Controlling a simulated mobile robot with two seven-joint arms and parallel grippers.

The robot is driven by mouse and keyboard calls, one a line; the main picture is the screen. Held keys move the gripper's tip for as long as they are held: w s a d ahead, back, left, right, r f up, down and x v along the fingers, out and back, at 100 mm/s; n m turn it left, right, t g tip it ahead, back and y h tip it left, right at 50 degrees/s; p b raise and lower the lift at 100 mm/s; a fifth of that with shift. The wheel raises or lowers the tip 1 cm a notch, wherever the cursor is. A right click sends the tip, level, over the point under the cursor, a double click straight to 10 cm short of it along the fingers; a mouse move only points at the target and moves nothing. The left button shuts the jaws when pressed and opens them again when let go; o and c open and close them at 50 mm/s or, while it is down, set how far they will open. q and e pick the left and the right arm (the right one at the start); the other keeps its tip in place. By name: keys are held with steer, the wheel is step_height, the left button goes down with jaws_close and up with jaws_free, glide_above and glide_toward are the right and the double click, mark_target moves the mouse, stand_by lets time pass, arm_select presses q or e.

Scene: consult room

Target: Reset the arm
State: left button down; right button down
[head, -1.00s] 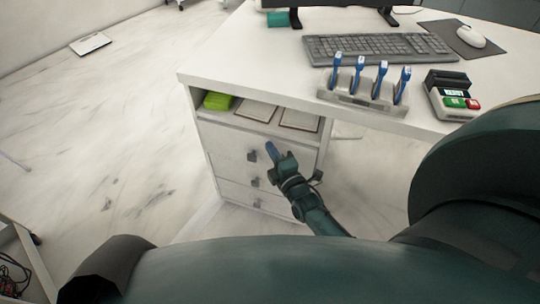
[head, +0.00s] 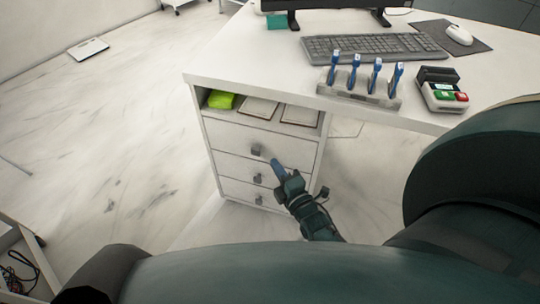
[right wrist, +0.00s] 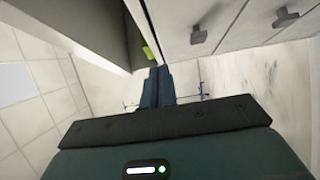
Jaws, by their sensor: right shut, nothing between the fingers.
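My right gripper (head: 277,167) is in the head view in front of the white drawer unit (head: 215,160) under the desk. Its blue fingers are together with nothing between them, and they point up and to the left. It is near the drawer handles (head: 257,150), and I see no grip on any of them. In the right wrist view the fingers (right wrist: 155,75) are close together at the centre, with two drawer handles (right wrist: 198,34) at upper right. My left gripper is not in view.
The white desk (head: 250,75) holds a keyboard (head: 375,47), a rack of blue-topped tools (head: 360,90), a card terminal (head: 442,92) and a mouse (head: 458,34). A green item (head: 221,99) lies on the open shelf. The floor (head: 110,130) to the left is mostly clear.

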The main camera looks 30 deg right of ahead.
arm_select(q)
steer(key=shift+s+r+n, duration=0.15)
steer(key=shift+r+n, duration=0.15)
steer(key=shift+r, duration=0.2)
arm_select(e)
steer(key=s, duration=0.5)
steer(key=shift+s, duration=0.3)
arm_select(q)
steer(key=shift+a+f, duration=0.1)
